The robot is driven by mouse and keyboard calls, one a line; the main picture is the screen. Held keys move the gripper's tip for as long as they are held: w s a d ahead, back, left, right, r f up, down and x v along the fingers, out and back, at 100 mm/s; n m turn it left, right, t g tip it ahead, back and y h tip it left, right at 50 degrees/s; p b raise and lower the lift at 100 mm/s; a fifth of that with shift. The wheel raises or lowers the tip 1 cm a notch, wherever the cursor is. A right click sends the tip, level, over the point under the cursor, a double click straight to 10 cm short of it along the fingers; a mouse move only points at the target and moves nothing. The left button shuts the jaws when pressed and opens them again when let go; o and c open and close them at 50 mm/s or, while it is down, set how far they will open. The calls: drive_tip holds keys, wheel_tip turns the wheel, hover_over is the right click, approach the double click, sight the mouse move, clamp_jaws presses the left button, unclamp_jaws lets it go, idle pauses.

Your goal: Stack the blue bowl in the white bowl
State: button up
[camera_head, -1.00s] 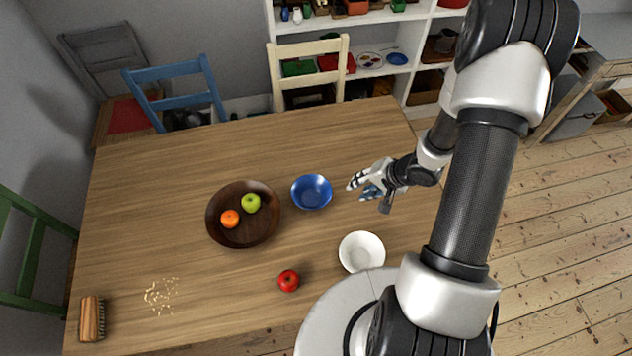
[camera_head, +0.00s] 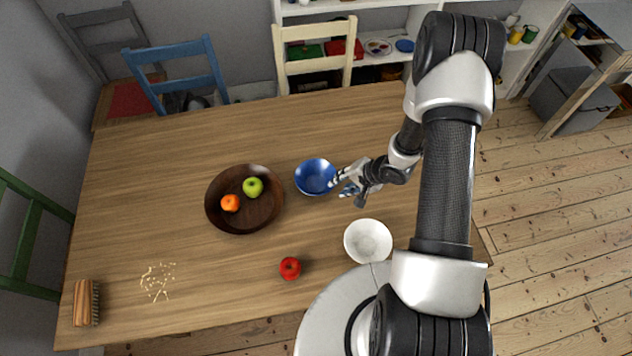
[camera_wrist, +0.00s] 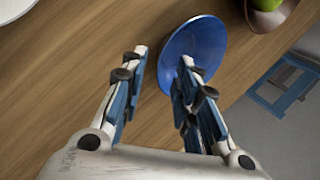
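The blue bowl (camera_head: 315,177) sits upright on the wooden table, between the brown bowl and my gripper. My gripper (camera_head: 338,187) is at the bowl's right side. In the wrist view my gripper (camera_wrist: 163,58) is open, and the near rim of the blue bowl (camera_wrist: 205,45) shows between the fingertips. The right finger overlaps the bowl's inside and the left finger is outside it. I cannot tell whether either finger touches it. The white bowl (camera_head: 368,241) stands empty on the table, nearer my base; a piece of its rim may show at the wrist view's top left.
A brown wooden bowl (camera_head: 222,222) holds an orange (camera_head: 230,203) and a green apple (camera_head: 253,187). A red apple (camera_head: 290,268) lies left of the white bowl. A brush (camera_head: 86,303) and crumbs (camera_head: 157,281) are at the table's left. Chairs stand behind the table.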

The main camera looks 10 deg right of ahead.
drive_tip(key=b+x, duration=0.1)
drive_tip(key=x, duration=0.4)
drive_tip(key=shift+w+r+b, duration=0.1)
drive_tip(key=shift+w+b, duration=0.1)
drive_tip(key=shift+b, duration=0.2)
drive_tip(key=shift+r, duration=0.1)
drive_tip(key=shift+c, duration=0.3)
clamp_jaws()
